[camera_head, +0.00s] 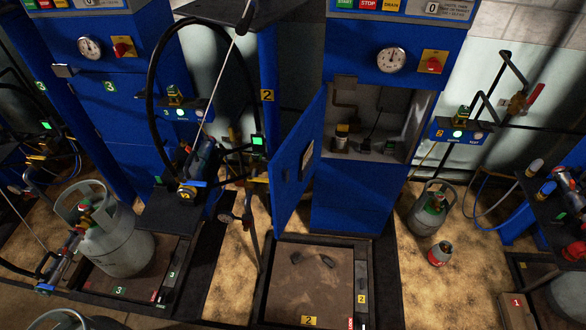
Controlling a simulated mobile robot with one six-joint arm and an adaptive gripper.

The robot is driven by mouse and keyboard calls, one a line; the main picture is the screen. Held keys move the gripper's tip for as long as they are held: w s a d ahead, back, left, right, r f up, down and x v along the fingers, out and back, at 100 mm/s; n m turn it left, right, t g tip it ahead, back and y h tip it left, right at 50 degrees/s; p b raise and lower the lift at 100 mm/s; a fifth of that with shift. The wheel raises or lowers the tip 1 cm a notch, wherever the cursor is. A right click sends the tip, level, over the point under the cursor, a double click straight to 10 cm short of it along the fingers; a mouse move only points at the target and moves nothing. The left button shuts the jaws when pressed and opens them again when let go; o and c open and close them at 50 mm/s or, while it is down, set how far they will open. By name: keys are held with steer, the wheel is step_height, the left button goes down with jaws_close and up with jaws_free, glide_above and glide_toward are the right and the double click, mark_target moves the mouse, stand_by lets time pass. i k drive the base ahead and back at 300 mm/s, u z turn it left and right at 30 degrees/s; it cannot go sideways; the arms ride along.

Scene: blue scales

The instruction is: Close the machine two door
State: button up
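The blue door (298,160) of machine two (352,205) stands open, swung out to the left and toward me. It has a small pale plate on its face. Behind it the grey inner compartment (372,125) is exposed, with pipes and small dark fittings inside. My gripper is not in view.
Scale platform two (300,285) lies below the door, with small dark pieces on it. A hose and filling head (190,188) hang left of the door. Gas cylinders stand left (118,240) and right (430,208). Brown floor shows between the platforms.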

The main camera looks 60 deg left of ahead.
mark_target(282, 198)
steer(key=z, duration=0.05)
steer(key=k, duration=2.15)
steer(key=u, duration=1.35)
steer(key=i, duration=1)
steer(key=u, duration=0.05)
